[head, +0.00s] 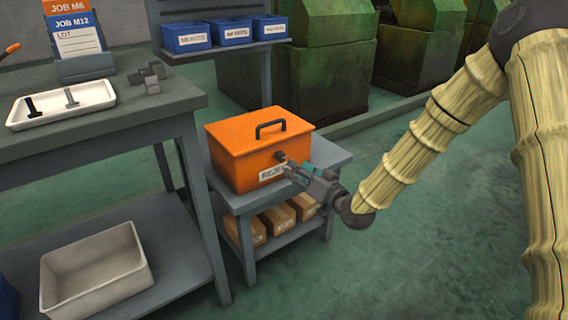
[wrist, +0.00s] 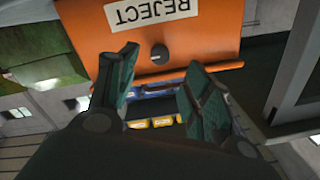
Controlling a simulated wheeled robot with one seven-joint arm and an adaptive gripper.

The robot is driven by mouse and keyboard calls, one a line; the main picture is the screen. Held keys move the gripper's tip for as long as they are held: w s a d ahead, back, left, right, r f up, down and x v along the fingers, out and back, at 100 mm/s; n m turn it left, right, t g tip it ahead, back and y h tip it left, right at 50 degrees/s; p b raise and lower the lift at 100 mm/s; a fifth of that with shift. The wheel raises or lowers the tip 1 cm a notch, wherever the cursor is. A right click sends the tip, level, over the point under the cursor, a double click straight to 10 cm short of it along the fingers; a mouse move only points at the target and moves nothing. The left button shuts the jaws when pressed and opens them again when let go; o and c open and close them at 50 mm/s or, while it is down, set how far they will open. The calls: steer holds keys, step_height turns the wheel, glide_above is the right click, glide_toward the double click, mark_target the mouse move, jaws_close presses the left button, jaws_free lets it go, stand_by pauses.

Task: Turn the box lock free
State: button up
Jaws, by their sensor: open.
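An orange box (head: 235,150) with a black lid handle and a white REJECT label stands on a small grey side table. Its lid looks closed. The lock (head: 280,156) is a small dark round knob on the box front, near the label. In the wrist view the lock (wrist: 159,53) shows as a dark disc with a slot line, and the box (wrist: 215,45) appears upside down. My gripper (head: 290,168) is in front of the box's front face, close to the lock. In the wrist view my gripper (wrist: 158,72) is open, its fingers on either side below the lock, apart from it.
The side table (head: 325,155) has cartons (head: 278,218) on its lower shelf. A workbench (head: 150,105) at left holds a white tray (head: 62,103) and a job card stand (head: 82,45). Blue bins (head: 186,38) sit on a rack behind. Green floor (head: 440,210) is clear at right.

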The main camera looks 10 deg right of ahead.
mark_target(282, 158)
steer(key=b+x, duration=0.2)
steer(key=x, duration=0.5)
steer(key=shift+w+a, duration=0.2)
steer(key=shift+w, duration=0.1)
steer(key=c, duration=1)
steer(key=shift+c, duration=0.2)
